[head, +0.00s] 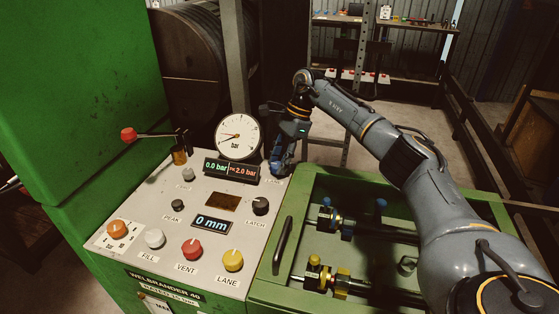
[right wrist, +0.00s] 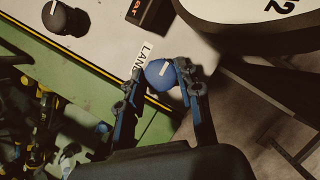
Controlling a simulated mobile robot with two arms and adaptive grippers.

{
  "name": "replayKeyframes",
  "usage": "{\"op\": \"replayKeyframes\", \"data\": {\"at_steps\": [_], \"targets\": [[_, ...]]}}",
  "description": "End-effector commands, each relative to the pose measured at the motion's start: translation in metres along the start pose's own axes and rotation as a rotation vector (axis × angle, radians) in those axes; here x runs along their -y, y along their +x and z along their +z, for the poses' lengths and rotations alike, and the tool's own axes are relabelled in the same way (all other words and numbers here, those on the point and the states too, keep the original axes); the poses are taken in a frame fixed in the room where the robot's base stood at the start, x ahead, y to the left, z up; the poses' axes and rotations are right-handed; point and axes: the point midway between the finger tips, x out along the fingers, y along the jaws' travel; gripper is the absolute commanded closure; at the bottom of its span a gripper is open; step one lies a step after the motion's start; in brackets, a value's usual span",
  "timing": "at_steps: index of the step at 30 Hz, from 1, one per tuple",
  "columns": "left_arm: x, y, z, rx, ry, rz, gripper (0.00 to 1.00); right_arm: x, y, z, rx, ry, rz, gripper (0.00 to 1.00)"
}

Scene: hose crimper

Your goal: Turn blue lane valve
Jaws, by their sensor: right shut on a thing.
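The blue lane valve knob (right wrist: 160,73) is round with a white pointer line and sits beside a partly covered "LAN" label. My right gripper (right wrist: 162,82) has one finger on each side of this knob and is shut on it. In the head view the right gripper (head: 279,166) points down at the far right corner of the pale control panel (head: 180,212), by a "LANE" label. The knob is hidden behind the fingers there. My left gripper is not in view.
A pressure gauge (head: 237,136) stands close left of the right gripper. A display (head: 231,171) reads 0.0 bar and 2.0 bar. The black latch knob (head: 261,205) and yellow lane knob (head: 233,260) are nearer. A green bay (head: 343,222) with blue and yellow fittings lies right.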

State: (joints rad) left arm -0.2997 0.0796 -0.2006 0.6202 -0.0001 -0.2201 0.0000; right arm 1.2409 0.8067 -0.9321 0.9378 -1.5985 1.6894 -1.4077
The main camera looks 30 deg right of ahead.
Motion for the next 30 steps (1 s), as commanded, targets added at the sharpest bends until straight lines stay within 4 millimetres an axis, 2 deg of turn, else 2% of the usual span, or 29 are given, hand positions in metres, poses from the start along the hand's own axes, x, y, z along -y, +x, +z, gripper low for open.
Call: {"op": "replayKeyframes", "data": {"at_steps": [15, 16, 19, 30], "targets": [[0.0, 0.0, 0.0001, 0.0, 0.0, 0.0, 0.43, 0.0007, -0.0008, 0.0004, 0.0, -0.022, 0.005, 0.97], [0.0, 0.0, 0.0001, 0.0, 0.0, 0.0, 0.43, 0.0007, -0.0008, 0.0005, 0.0, -0.022, 0.005, 0.63], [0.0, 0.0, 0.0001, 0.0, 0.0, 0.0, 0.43, 0.0006, -0.0007, 0.0004, 0.0, -0.021, 0.005, 0.43], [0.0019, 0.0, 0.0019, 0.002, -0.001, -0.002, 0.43, 0.0005, -0.0042, 0.0001, -0.001, -0.019, 0.006, 0.43]]}}
